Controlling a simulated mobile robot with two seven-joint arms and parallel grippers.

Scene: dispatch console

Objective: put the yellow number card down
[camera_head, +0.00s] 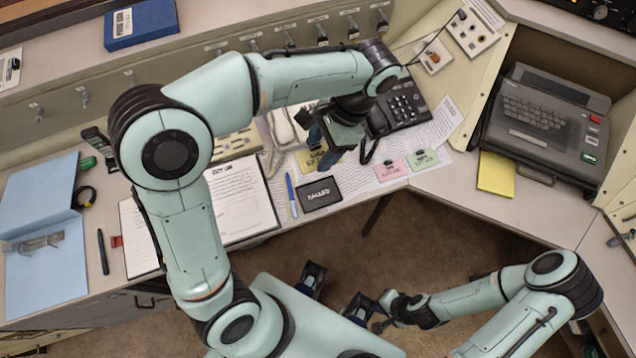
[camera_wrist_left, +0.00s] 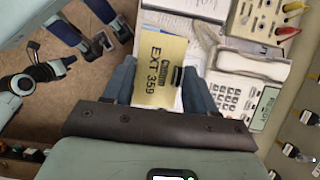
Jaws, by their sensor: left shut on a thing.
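The yellow number card (camera_head: 308,162) shows partly under my left gripper (camera_head: 328,158) in the head view, above the desk's paper area. In the left wrist view the card (camera_wrist_left: 152,68) reads "EXT 359" and has a black clip at one edge. It lies between the two blue fingers of my left gripper (camera_wrist_left: 158,88), which is shut on it. I cannot tell whether the card touches the desk. My right gripper (camera_head: 336,293) is low in the head view, over the floor in front of the desk, with its fingers apart and nothing between them.
A black phone (camera_head: 402,104) and a cream handset (camera_head: 283,128) flank the gripper. An open log book (camera_head: 240,200) lies to the left. The desk's front edge is close.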

